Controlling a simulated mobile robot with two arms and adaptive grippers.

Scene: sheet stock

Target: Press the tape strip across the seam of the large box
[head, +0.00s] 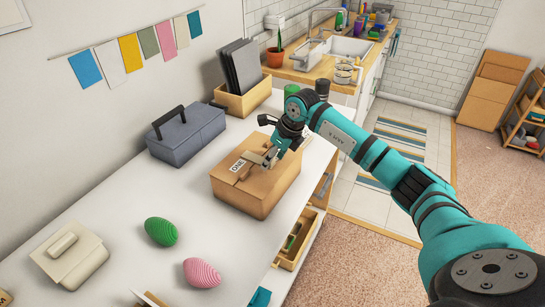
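The large box (252,192) is a brown cardboard box standing on the white table, with a white printed label on its top. My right gripper (270,157) reaches in from the right and is low over the box top, close to or touching it. A small tan piece, perhaps the tape strip (253,158), lies on the box top by the fingertips. The fingers are small and partly hidden by the wrist, so I cannot tell whether they hold it. The seam is mostly hidden by the gripper and tan piece. My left gripper is out of view.
A grey toolbox (186,134) stands left of the box. A wooden holder with dark sheets (243,68) is behind it.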

